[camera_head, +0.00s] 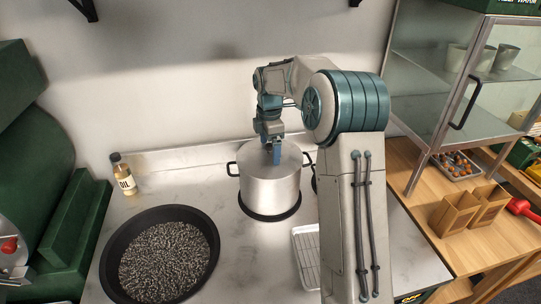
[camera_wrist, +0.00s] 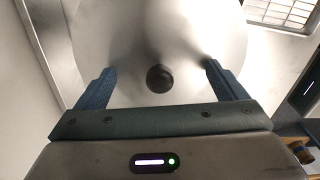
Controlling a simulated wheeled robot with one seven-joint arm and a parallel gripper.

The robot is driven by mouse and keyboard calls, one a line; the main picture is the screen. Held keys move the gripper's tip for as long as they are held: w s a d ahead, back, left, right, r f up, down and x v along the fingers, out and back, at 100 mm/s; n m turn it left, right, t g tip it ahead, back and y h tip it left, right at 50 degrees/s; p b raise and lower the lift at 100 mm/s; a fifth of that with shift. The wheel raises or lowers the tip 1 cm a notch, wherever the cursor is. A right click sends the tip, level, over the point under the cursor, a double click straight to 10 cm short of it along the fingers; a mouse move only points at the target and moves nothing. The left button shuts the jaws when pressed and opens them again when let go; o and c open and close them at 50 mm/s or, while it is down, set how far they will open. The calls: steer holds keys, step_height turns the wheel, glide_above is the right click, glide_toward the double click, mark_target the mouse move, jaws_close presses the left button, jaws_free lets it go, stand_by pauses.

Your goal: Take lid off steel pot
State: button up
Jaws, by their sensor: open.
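The steel pot (camera_head: 270,192) stands on the steel counter with dark handles at its sides. Its lid (camera_head: 253,152) is on the pot, and the lid also fills much of the wrist view (camera_wrist: 195,35). The lid's round black knob (camera_wrist: 160,78) shows in the wrist view, between the two blue fingers. My gripper (camera_head: 275,155) points down over the lid in the head view. In the wrist view my gripper (camera_wrist: 158,72) is open, with a finger to each side of the knob and a gap on both sides. The knob is hidden in the head view.
A wide dark pan (camera_head: 108,262) of gravel-like bits sits front left. An oil bottle (camera_head: 122,174) stands behind it. A wooden table with paper bags (camera_head: 455,213) and a glass cabinet (camera_head: 450,85) are at right.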

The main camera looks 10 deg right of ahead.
jaws_close()
stand_by(0.3)
